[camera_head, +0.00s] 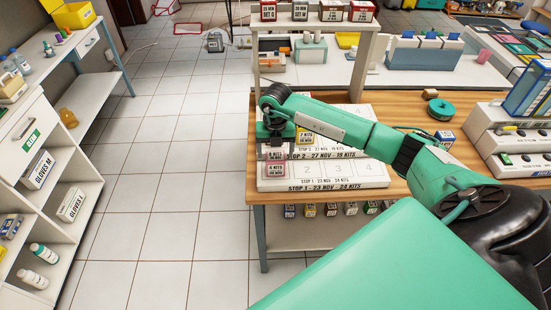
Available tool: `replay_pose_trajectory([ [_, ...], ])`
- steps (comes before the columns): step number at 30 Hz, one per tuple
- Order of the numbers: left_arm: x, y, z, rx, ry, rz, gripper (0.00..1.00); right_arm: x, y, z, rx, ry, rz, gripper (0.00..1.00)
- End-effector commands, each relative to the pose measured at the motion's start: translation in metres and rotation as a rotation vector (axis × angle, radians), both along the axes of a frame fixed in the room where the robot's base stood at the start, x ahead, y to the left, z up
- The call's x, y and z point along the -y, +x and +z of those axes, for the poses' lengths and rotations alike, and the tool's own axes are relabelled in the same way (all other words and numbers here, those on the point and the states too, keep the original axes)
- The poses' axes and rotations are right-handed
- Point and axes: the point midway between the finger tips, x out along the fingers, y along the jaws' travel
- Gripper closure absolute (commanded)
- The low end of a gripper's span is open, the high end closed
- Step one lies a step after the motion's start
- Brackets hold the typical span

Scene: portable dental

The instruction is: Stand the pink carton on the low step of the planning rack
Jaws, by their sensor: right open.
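The planning rack (345,183) is a white two-level board on the wooden table, with a "STOP 1" low step in front and a "STOP 2" step behind. The pink carton (275,171) is at the left end of the low step, left of the printed 2, and its pink-edged face shows. My right gripper (276,153) points down just above and behind the carton, with its jaws open. I cannot tell whether a finger still touches the carton. My left gripper is out of view.
My right arm covers part of the rack's back. A green tape roll (441,110) and a blue-and-white box (445,138) are to the right, near a white stepped holder (512,150). A shelf with several small boxes (331,210) hangs below the tabletop. Tiled floor is clear left of the table.

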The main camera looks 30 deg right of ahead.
Motion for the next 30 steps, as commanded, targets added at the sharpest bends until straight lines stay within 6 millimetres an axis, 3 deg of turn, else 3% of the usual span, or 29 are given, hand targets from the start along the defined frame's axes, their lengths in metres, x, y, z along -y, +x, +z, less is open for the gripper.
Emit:
replay_pose_trajectory([
  [6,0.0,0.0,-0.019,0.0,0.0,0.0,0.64,0.0,0.001,0.047,0.006,0.001,0.001,0.22],
  [12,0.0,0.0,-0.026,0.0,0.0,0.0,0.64,0.0,0.001,0.076,0.004,0.0,0.0,0.22],
  [26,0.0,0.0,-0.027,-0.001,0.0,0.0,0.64,-0.001,0.0,0.085,0.001,0.003,0.001,0.22],
  [30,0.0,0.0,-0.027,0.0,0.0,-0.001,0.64,-0.024,0.0,0.074,0.015,0.087,0.044,0.22],
])
